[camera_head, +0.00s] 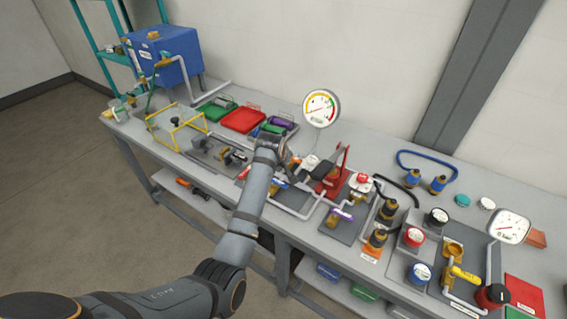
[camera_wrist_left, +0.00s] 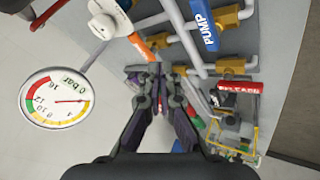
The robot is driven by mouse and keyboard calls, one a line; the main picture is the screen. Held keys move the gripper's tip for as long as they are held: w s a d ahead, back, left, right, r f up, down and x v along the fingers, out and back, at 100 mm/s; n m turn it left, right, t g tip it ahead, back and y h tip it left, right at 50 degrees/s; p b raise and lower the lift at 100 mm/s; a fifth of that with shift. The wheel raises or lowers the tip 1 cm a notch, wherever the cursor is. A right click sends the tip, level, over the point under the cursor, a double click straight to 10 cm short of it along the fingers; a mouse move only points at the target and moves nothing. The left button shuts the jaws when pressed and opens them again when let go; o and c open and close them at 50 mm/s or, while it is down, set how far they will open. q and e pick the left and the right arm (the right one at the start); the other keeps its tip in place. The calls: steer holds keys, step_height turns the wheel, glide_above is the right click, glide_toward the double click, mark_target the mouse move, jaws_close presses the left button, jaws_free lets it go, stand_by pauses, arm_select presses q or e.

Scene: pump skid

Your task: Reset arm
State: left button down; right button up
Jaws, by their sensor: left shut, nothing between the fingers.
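My left arm comes in from the lower left in the head view and reaches over the bench (camera_head: 385,150). Its gripper (camera_head: 293,163) is above the middle of the bench, near a red-framed part (camera_head: 337,172), and is partly hard to make out against the pipework. In the left wrist view the fingers (camera_wrist_left: 168,72) are close together, with nothing held between them. Pipes and a blue label reading PUMP (camera_wrist_left: 203,24) lie beyond the fingertips. My right gripper is in neither view.
A round gauge (camera_head: 321,108) stands behind the gripper; it also shows in the left wrist view (camera_wrist_left: 57,98). A blue tank (camera_head: 165,58), a yellow frame (camera_head: 177,126) and a red tray (camera_head: 243,120) are to the left. Valves and a second gauge (camera_head: 509,227) crowd the right.

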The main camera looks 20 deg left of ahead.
arm_select(q)
steer(key=s+a+f+m+g, duration=0.1)
steer(key=s+a+f+m, duration=0.2)
steer(key=s, duration=0.5)
steer(key=s+a+f+m+g, duration=0.1)
steer(key=s+a+f, duration=0.2)
steer(key=s+f, duration=0.35)
steer(key=s+a+r+m+g, duration=0.1)
steer(key=s+m, duration=0.2)
steer(key=s, duration=0.8)
steer(key=s+r+m+g, duration=0.1)
steer(key=s+r+m, duration=0.15)
steer(key=s, duration=0.75)
steer(key=s+a+f+g+y+b, duration=0.1)
steer(key=s+a+f, duration=0.1)
steer(key=f, duration=1.3)
steer(key=s+a+f, duration=0.1)
steer(key=s+f, duration=0.1)
steer(key=f, duration=1.4)
steer(key=s+f+g, duration=0.1)
steer(key=s+f, duration=1.3)
steer(key=s, duration=0.3)
steer(key=shift+s+a+f+b, duration=0.2)
steer(key=shift+s+a+b, duration=0.1)
steer(key=shift+a+b, duration=0.15)
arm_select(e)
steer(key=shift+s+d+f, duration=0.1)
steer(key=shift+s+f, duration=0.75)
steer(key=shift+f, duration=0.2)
